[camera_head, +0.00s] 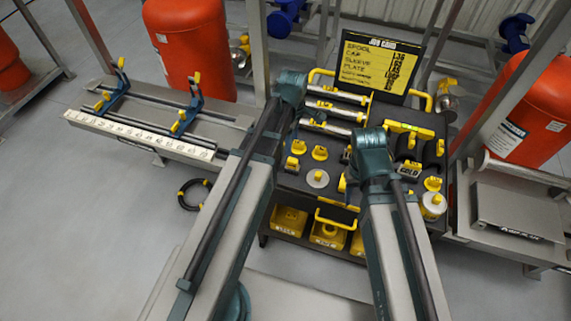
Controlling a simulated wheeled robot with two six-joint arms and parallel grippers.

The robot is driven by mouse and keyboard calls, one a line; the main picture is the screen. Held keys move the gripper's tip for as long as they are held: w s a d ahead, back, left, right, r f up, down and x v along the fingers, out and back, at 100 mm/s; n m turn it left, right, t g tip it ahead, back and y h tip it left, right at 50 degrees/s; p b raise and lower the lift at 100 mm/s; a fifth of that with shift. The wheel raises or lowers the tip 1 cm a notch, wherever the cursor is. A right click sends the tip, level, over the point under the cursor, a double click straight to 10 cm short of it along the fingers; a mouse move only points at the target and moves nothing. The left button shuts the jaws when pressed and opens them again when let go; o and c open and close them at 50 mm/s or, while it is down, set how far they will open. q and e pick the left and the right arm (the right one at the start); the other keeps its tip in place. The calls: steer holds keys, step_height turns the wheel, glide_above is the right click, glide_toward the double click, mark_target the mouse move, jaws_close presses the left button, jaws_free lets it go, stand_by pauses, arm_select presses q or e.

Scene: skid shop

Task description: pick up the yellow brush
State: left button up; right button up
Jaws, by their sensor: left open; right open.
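Several small yellow tools and parts lie on the dark top of the tool cart (333,170). I cannot tell for sure which one is the yellow brush. A narrow yellow piece (342,184) shows beside my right wrist, partly hidden by it. My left gripper (295,124) is over the cart's left side, small and mostly hidden behind its arm; it is open, with nothing seen in it. My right gripper (353,172) is over the middle of the cart, largely covered by its own arm; it is open, with nothing seen in it.
Yellow bins (328,232) sit below. A bench with a ruler (140,135) is at left, red tanks (190,45) behind.

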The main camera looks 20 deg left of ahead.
mark_target(293, 166)
arm_select(q)
steer(key=shift+d+f+b, duration=0.1)
steer(key=shift+f+b, duration=0.15)
steer(key=shift+b, duration=0.05)
step_height(293, 166, down, 8)
steer(key=b, duration=0.7)
steer(key=shift+r, duration=0.25)
steer(key=shift+f+b, duration=0.3)
steer(key=shift+b, duration=0.25)
step_height(293, 166, down, 5)
steer(key=b, duration=0.5)
steer(key=shift+w+d+f, duration=0.1)
steer(key=shift+d+f, duration=0.05)
jaws_close()
